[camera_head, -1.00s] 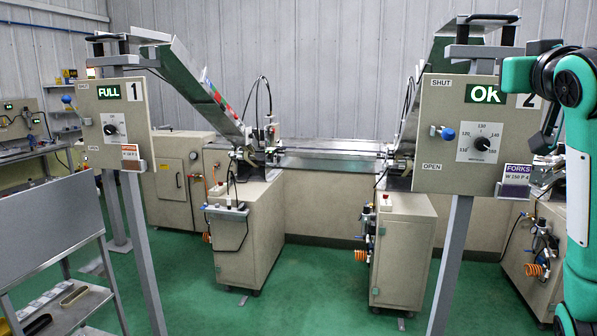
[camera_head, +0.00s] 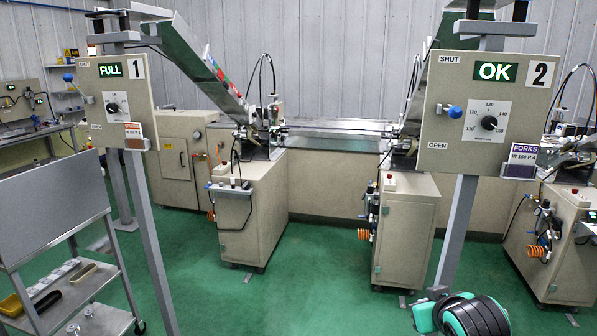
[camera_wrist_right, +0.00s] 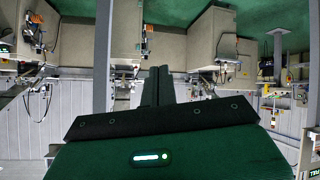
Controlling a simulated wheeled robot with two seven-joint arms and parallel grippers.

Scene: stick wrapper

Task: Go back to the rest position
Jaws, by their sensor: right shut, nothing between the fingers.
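My right gripper (camera_wrist_right: 158,86) shows in the right wrist view with its dark fingers together and nothing between them. That view is upside down, with the green floor at the top, and the fingers are clear of the machines behind. In the head view only a teal and black part of my right arm shows at the bottom right, low and in front of panel 2. The gripper itself is out of that frame. My left arm and left gripper are not in view.
Control panel 2 (camera_head: 464,112) reads OK, with a blue-knobbed lever and a dial. Control panel 1 (camera_head: 101,92) reads FULL. Their posts stand near me. A grey cart (camera_head: 52,212) is at the left. Green floor (camera_head: 320,285) is open in the middle.

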